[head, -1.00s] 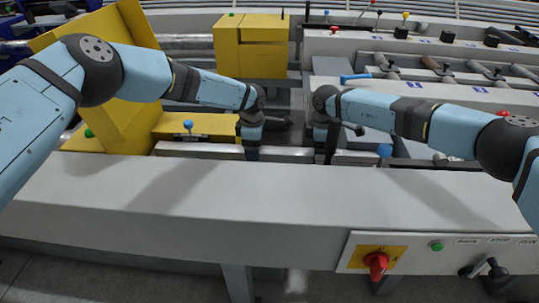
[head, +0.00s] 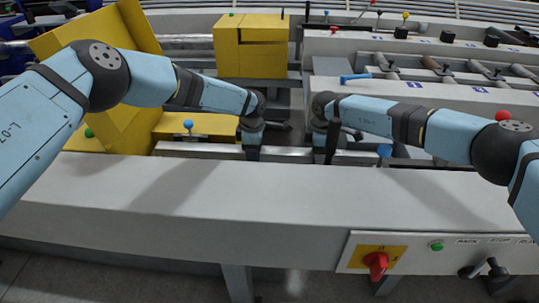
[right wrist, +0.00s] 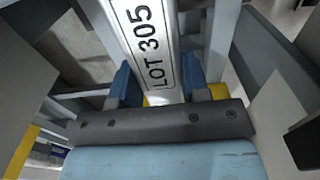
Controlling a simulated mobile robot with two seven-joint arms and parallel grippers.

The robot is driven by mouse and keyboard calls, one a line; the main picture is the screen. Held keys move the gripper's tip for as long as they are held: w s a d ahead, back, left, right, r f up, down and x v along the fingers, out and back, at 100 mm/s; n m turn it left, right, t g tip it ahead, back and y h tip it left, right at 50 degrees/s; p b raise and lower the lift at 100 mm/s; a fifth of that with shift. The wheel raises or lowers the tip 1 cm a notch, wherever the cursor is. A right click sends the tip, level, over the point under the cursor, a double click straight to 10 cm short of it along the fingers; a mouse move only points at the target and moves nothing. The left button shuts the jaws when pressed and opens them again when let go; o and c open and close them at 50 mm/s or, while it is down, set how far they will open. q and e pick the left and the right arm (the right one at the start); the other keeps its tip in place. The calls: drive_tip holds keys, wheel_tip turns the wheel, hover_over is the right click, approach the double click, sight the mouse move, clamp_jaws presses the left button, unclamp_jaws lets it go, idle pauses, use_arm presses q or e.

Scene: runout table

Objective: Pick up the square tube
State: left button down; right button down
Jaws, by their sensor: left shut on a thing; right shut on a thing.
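The square tube (head: 198,150) is a long silver-grey bar lying crosswise behind the front beam in the head view. In the right wrist view the tube (right wrist: 146,42) shows a white face lettered LOT 305. My left gripper (head: 252,152) points down and is shut on the tube; its fingertips are mostly hidden by the front beam. My right gripper (head: 328,152) points down further right along the tube. In the right wrist view the blue fingers of my right gripper (right wrist: 158,88) stand on either side of the tube, shut on it.
The wide grey front beam (head: 190,195) runs close in front of both grippers. A yellow box (head: 252,50) stands behind, and a yellow frame (head: 125,115) is at left. A red switch (head: 376,262) is on the front panel.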

use_arm(q)
drive_tip(key=shift+r, duration=0.1)
use_arm(e)
drive_tip(key=shift+r, duration=0.1)
